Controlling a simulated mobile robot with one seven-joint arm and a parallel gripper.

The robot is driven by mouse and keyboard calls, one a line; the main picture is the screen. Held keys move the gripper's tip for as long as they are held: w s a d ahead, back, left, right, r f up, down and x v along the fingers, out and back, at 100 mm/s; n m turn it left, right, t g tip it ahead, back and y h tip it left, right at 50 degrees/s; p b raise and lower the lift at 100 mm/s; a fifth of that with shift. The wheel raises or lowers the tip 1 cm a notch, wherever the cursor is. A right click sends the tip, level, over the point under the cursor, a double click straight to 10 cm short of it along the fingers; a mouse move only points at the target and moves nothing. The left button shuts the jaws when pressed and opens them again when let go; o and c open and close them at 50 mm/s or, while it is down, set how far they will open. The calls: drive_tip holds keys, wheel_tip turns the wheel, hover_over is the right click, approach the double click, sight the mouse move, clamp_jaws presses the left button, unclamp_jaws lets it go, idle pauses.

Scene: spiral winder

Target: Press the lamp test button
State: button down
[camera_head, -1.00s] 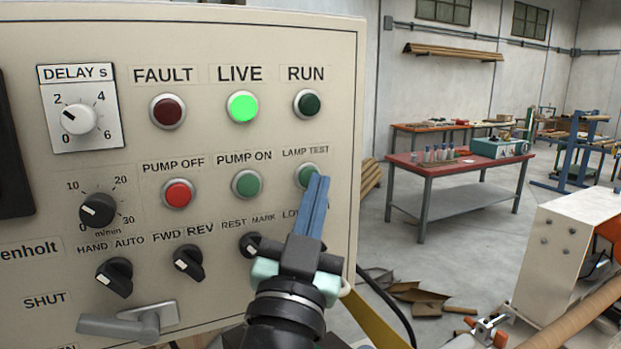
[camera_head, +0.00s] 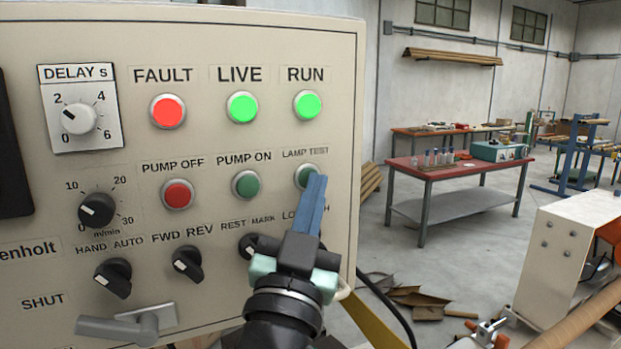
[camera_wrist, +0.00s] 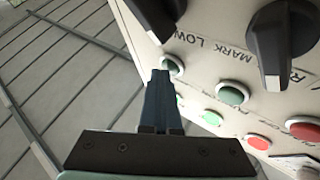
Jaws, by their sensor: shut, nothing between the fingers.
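The green lamp test button (camera_head: 306,176) sits under the LAMP TEST label at the right of the panel. My gripper (camera_head: 316,180) is shut and empty, with its blue fingertips at the button, seemingly touching it and covering part of it. In the wrist view the fingertips (camera_wrist: 161,74) reach to the lower edge of the green button (camera_wrist: 174,66). The red fault lamp (camera_head: 167,110), the green live lamp (camera_head: 242,107) and the green run lamp (camera_head: 307,104) are all lit.
The pump on button (camera_head: 247,185) and pump off button (camera_head: 178,193) are left of the lamp test button. The rest/mark switch (camera_head: 250,246) is close to my gripper. A panel handle (camera_head: 130,326) sticks out below.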

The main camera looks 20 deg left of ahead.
drive_tip(key=shift+s+d, duration=0.5)
drive_tip(key=shift+s, duration=0.05)
drive_tip(key=s+d+p, duration=0.1)
drive_tip(key=s+d, duration=0.2)
drive_tip(key=shift+s+d+p, duration=0.25)
drive_tip(key=shift+p, duration=0.05)
idle(0.8)
drive_tip(key=s+d+r+t+h, duration=0.1)
drive_tip(key=s+d+r, duration=0.3)
drive_tip(key=r, duration=0.4)
drive_tip(key=s+d+r+n+t+h, duration=0.1)
drive_tip(key=s+d+r+t+h, duration=0.1)
drive_tip(key=s+d+r, duration=0.3)
wheel_tip(320, 180, up, 3)
drive_tip(key=shift+d+r+t, duration=0.2)
drive_tip(key=shift+d+t, duration=0.2)
drive_tip(key=shift+d, duration=0.2)
